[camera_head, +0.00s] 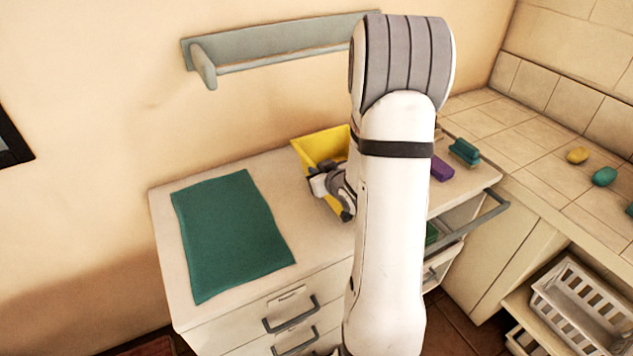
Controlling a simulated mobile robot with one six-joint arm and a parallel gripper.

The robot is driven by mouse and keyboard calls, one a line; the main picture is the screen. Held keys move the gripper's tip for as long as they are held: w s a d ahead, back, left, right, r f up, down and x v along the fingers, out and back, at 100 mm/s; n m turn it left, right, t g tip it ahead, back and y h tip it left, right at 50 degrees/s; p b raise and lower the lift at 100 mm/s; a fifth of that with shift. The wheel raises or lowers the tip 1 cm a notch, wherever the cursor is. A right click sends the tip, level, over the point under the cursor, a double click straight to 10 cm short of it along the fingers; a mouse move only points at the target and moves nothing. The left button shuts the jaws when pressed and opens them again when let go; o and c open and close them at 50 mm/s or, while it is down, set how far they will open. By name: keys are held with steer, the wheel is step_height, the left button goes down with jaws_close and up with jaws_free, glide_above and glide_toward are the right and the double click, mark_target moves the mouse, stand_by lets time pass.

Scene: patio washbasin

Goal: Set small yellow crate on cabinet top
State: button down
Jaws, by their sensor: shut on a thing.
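The small yellow crate (318,147) is at the middle of the cabinet top, towards the wall, partly hidden behind my arm. I cannot tell whether it rests on the cabinet top (285,168) or is just above it. My gripper (333,192) is at the crate's near side, shut on it; the fingertips are mostly hidden. The cabinet is white, with grey handles on its front.
A green cloth (232,236) lies flat on the cabinet's left part. A purple block (441,169) and a green brush-like item (464,151) are on the right. A grey wall rail (280,42) hangs above. A drawer (462,220) stands open at right.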

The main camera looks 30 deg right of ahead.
step_height(320, 180, down, 4)
steer(key=shift+r, duration=0.15)
steer(key=c, duration=1.4)
jaws_free()
steer(key=shift+s, duration=0.15)
